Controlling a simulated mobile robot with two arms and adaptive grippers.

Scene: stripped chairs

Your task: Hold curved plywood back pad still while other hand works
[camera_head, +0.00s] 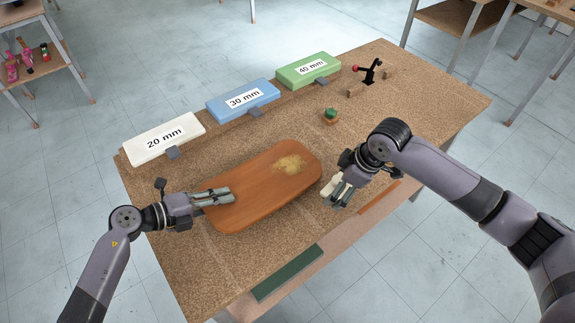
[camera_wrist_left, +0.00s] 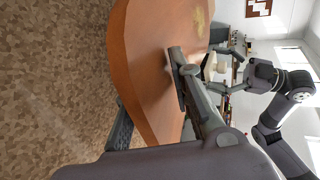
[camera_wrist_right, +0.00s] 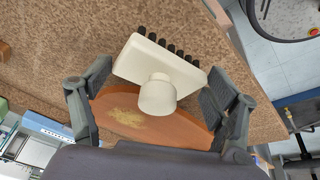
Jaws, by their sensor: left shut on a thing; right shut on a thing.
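The curved plywood back pad (camera_head: 262,192) lies on the brown speckled bench, with a patch of yellowish dust (camera_head: 290,164) near its far right end. My left gripper (camera_head: 220,197) is shut on the pad's left end, one finger over the top face. The left wrist view shows the pad's edge (camera_wrist_left: 150,60) between the fingers. My right gripper (camera_head: 342,189) is shut on a cream brush (camera_wrist_right: 158,78) with dark bristles. It holds the brush just off the pad's right end. Whether the bristles touch anything is unclear.
White (camera_head: 163,139), blue (camera_head: 243,96) and green (camera_head: 308,70) labelled boxes line the bench's back edge. A black clamp with a red knob (camera_head: 369,70) and a small green-topped item (camera_head: 330,116) stand at the back right. The right bench surface is mostly clear.

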